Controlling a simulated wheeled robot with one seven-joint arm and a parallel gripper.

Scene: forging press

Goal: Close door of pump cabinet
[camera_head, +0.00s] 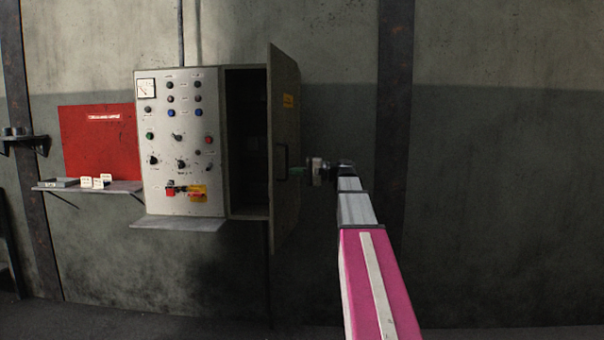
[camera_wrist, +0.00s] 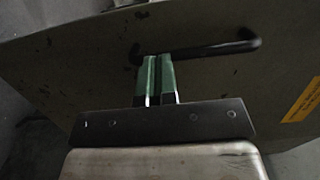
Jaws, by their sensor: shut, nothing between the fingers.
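The pump cabinet (camera_head: 247,140) is a grey wall box whose dark interior shows, next to a control panel. Its door (camera_head: 286,200) is hinged on the right and stands wide open, sticking out from the wall. My gripper (camera_head: 297,172) is at the outer right side of the door, around mid-height. In the wrist view the door's face (camera_wrist: 230,90) fills most of the picture, with a black bar handle (camera_wrist: 215,49) across it. The green fingers of my gripper (camera_wrist: 157,58) are shut together, empty, with their tips by the handle. I cannot tell whether they touch it.
The control panel (camera_head: 180,115) with buttons and knobs is left of the cabinet, with a small ledge (camera_head: 180,224) below. A red board (camera_head: 100,140) and a shelf (camera_head: 85,187) are farther left. A dark wall post (camera_head: 393,120) stands on the right. The wall beyond is bare.

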